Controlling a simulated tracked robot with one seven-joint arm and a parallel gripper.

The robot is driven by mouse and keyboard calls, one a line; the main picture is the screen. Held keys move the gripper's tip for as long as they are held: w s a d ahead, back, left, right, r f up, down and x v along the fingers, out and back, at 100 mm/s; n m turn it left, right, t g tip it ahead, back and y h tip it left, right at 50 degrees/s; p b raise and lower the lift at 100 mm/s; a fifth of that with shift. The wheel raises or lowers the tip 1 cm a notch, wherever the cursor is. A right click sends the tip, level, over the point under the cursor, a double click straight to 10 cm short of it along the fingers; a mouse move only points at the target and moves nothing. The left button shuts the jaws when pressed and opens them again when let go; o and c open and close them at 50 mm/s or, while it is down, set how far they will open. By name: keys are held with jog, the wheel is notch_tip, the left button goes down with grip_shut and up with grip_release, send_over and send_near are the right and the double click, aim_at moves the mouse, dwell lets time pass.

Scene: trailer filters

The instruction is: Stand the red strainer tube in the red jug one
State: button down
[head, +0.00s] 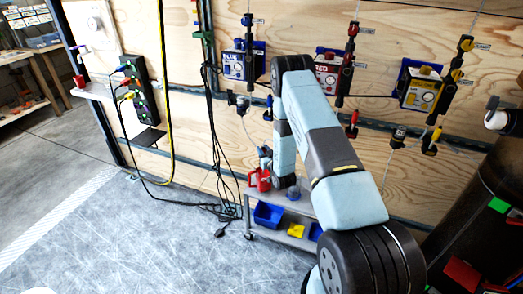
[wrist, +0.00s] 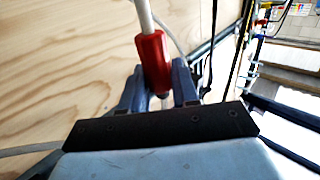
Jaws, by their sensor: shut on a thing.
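My gripper (wrist: 157,88) is shut on the red strainer tube (wrist: 154,58) in the wrist view. The red body stands between the two blue-grey fingers, and a pale hose runs from its far end. Its other end is mostly hidden by the gripper. In the head view a red jug (head: 260,181) stands at the left end of a low grey cart, close to the end of my arm. My arm hides part of the cart, and I cannot make out the held tube there. The jug's opening is not clear at this size.
The cart (head: 292,241) also carries a blue bin (head: 268,214) and a yellow item (head: 296,230). Blue, red (head: 328,75) and yellow (head: 423,92) pump units hang on the plywood wall. Black cables hang left of the cart. Open floor lies at front left.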

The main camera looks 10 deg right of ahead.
jog(key=shift+f, duration=0.8)
dwell(0.9)
jog(key=c, duration=0.8)
grip_release()
jog(key=shift+o, duration=0.2)
jog(key=shift+s, duration=0.15)
jog(key=s+d, duration=0.2)
jog(key=s, duration=1.1)
jog(key=shift+s, duration=0.2)
jog(key=shift+w, duration=0.1)
